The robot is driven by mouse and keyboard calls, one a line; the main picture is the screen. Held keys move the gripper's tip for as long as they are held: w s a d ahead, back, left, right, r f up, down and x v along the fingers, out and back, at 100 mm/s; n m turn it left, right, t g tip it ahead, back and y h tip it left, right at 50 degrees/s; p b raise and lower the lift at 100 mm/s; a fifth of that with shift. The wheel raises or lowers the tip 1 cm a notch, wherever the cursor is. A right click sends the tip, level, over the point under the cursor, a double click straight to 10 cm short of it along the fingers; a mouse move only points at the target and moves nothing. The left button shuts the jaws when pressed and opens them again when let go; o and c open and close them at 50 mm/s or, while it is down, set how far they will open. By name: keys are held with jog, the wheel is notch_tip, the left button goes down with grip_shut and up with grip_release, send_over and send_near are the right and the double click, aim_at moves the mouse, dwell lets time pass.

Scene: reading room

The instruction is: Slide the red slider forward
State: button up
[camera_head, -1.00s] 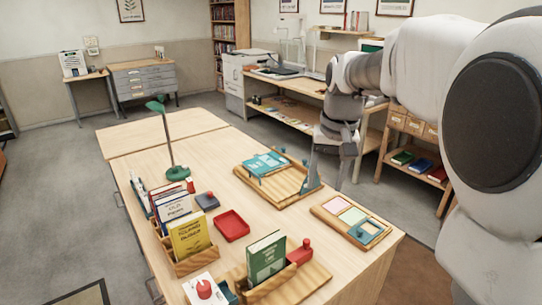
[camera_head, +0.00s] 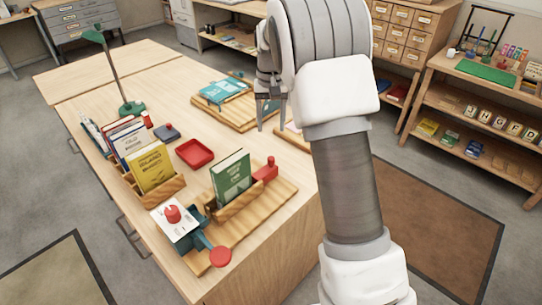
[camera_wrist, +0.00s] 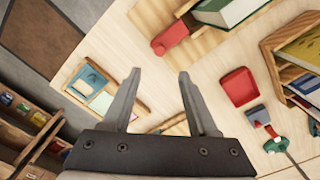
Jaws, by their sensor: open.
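The red slider (camera_head: 266,171) is a red block with an upright round knob. It sits on a wooden base (camera_head: 278,200), beside the green book in its wooden holder. In the wrist view the red slider (camera_wrist: 170,36) lies beyond the fingertips, near the top middle. My gripper (camera_head: 272,116) is open, empty and pointing down, behind the red slider in the head view and apart from it. Its two fingers also show in the wrist view (camera_wrist: 160,78) with nothing between them.
The green book (camera_head: 231,177) stands close left of the slider. A red tray (camera_head: 195,153), a row of books (camera_head: 154,168), a white card with a red knob (camera_head: 173,213) and a blue lever with a red end (camera_head: 220,257) share the table. A teal-topped wooden tray (camera_head: 226,92) lies behind.

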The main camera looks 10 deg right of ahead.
aim_at(271, 158)
notch_tip(271, 158, down, 12)
jog(key=shift+r+b, duration=0.1)
jog(key=shift+b, duration=0.4)
grip_shut()
dwell(1.2)
